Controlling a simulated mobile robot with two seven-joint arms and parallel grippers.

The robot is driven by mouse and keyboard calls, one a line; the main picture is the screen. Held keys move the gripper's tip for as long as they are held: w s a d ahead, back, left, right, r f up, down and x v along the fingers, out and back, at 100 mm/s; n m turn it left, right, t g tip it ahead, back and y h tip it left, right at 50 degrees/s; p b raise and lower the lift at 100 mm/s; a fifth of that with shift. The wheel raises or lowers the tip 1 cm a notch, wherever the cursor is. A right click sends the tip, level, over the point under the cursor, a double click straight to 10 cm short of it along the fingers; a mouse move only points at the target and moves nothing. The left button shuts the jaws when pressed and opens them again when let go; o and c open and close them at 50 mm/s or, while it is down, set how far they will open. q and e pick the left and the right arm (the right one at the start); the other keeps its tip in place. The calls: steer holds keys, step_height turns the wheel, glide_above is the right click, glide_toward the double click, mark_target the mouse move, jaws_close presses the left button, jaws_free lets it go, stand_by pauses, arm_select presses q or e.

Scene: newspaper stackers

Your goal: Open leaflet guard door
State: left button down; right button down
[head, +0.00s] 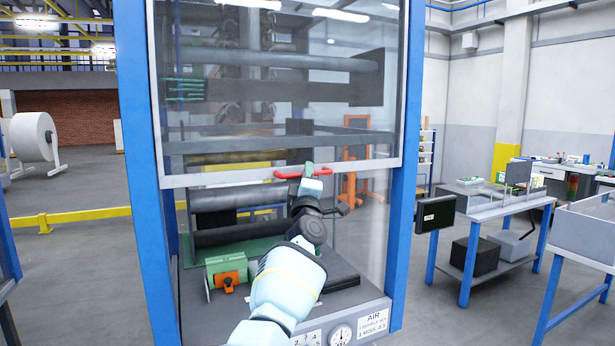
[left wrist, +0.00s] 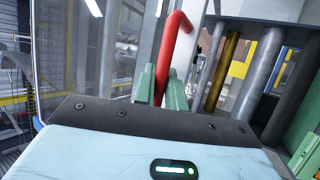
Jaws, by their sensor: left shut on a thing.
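The leaflet guard door (head: 280,95) is a clear panel in a grey frame between two blue posts. Its lower edge sits above the machine's deck, leaving an open gap below. A red handle (head: 303,173) is on the door's bottom rail. My left gripper (head: 308,172) is shut on the red handle. In the left wrist view, the green fingers (left wrist: 158,88) stand on both sides of the red handle (left wrist: 172,55). My right gripper is in neither view.
Rollers (head: 235,237) and a green block with an orange knob (head: 228,272) show under the door. A small dark screen (head: 435,214) sticks out right of the blue post. A blue-legged table (head: 497,208) stands farther right. Open floor lies at left.

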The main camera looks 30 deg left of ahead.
arm_select(q)
steer(key=c, duration=1.7)
jaws_free()
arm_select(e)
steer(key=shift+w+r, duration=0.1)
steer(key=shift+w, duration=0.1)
